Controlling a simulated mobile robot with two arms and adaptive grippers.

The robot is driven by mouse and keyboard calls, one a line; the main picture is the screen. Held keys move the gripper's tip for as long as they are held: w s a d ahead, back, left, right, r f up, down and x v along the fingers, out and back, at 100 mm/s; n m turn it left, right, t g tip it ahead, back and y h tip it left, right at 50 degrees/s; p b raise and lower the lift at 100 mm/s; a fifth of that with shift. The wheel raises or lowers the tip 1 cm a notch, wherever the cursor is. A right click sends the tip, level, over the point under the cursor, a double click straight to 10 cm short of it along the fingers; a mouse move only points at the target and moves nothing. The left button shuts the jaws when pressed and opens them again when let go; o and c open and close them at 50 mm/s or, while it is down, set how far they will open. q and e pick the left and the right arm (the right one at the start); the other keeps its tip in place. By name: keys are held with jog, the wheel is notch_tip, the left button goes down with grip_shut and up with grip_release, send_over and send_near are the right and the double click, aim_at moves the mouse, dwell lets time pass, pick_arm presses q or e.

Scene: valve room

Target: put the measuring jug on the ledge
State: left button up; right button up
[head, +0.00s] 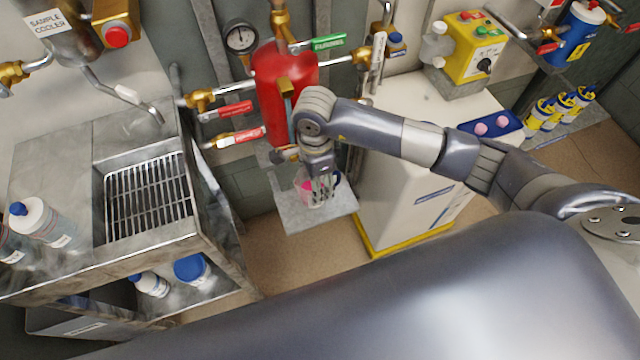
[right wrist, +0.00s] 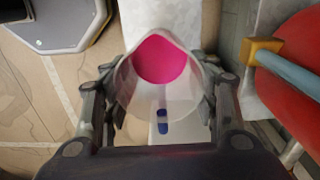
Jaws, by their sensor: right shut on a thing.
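The measuring jug (head: 307,197) is clear, with pink liquid inside. My right gripper (head: 321,188) is shut on it and partly covers it in the head view. In the right wrist view the jug (right wrist: 135,88) sits between the two fingers with its open mouth towards the camera, and the pink liquid shows as a disc. A grey metal ledge (head: 298,222) lies directly below the jug, under the red vessel. I cannot tell whether the jug's base touches the ledge. My left gripper is not in view.
The red vessel (head: 275,85) with pipes and valve handles stands just behind the ledge. A white cabinet (head: 405,195) with a yellow base is close on the right. A steel sink bench (head: 75,250) with bottles stands at left. Floor shows between them.

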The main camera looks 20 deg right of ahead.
jog(key=shift+w+d+f, duration=0.1)
jog(key=shift+w+d, duration=0.2)
jog(key=shift+d, duration=0.3)
jog(key=shift+a+f+b, duration=0.1)
jog(key=shift+f+b, duration=0.95)
jog(key=shift+f, duration=0.65)
jog(key=shift+f, duration=0.2)
jog(key=o, duration=1.2)
jog(key=shift+r, duration=0.1)
